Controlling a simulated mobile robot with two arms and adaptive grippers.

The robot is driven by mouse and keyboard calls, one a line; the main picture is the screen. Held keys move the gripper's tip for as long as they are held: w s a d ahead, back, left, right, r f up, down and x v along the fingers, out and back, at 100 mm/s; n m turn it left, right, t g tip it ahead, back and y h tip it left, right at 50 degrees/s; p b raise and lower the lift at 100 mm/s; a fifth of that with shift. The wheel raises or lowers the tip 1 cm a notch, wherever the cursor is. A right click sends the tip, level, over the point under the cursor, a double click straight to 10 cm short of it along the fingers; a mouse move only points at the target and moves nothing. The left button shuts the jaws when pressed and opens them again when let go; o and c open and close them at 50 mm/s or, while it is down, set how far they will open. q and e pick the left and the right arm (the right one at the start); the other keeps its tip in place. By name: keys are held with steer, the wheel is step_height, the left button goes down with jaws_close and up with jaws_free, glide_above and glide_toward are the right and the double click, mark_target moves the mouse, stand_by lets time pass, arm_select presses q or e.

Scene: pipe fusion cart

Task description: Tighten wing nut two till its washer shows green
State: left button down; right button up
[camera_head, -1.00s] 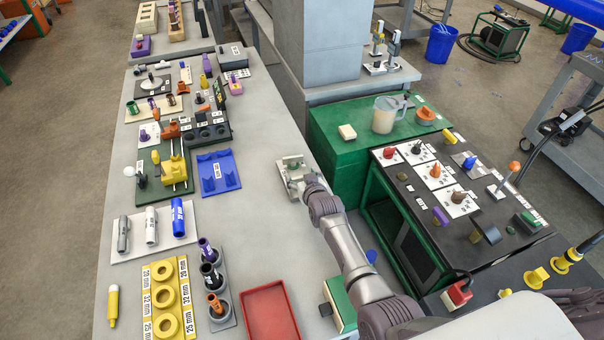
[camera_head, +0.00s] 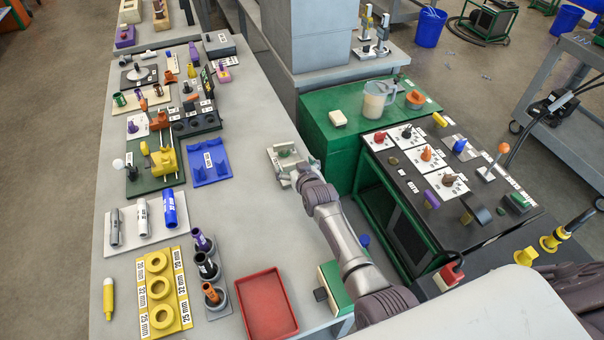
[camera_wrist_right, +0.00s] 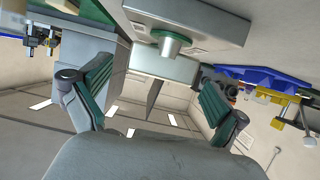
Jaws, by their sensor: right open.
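My right gripper (camera_head: 306,172) is at the near right end of a pale fixture (camera_head: 277,151) on the bench's right edge. A green round part (camera_head: 285,153) sits on the fixture. In the right wrist view, which is upside down, the two green-padded fingers (camera_wrist_right: 155,85) stand wide apart with nothing between them. A pale green-grey cylinder (camera_wrist_right: 173,45) on the underside of a plate shows beyond them, apart from both pads. I cannot pick out a wing nut marked two or its washer colour. My left gripper is out of view.
A blue tray (camera_head: 224,176) lies left of the fixture, and a red tray (camera_head: 267,305) is nearer. A green cabinet (camera_head: 345,143) with a jug (camera_head: 374,100) stands right of the bench. The bench strip left of my right forearm is mostly clear.

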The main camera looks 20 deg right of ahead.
steer(key=v, duration=1)
steer(key=shift+s+r, duration=0.25)
steer(key=shift+s, duration=0.05)
